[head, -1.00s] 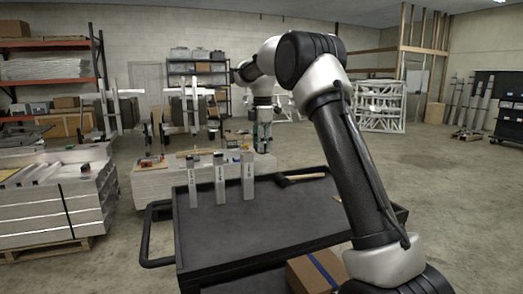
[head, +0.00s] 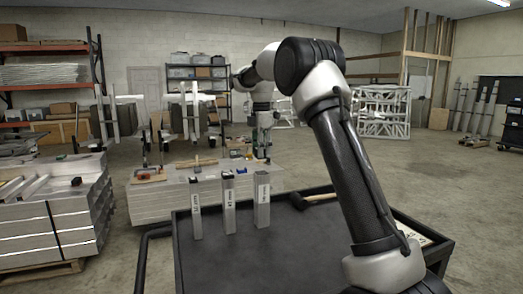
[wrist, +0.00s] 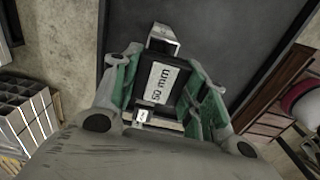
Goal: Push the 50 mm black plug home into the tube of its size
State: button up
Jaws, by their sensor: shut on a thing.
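My gripper (head: 262,154) points down at the back of the cart, in line with the top of the right tube in the head view. In the wrist view its green-padded fingers (wrist: 160,95) are shut on the black plug (wrist: 173,65), which carries a white label reading 50 mm. Three square aluminium tubes stand upright on the cart: a left tube (head: 196,212), a middle tube (head: 229,205) and a wider right tube (head: 262,203). Their labels are too small to read. Part of a metal tube (wrist: 162,40) shows beyond the plug in the wrist view. I cannot tell whether they touch.
The black cart (head: 215,265) has bare room in front of the tubes. A hammer (head: 315,198) lies right of them. A pallet of aluminium stock (head: 160,203) stands behind the cart, and another stack (head: 70,220) is at the left.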

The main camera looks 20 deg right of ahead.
jog(key=shift+f, duration=0.15)
notch_tip(320, 180, down, 6)
jog(key=shift+f, duration=0.2)
dwell(0.7)
jog(key=o, duration=1.1)
notch_tip(320, 180, up, 12)
dwell(0.4)
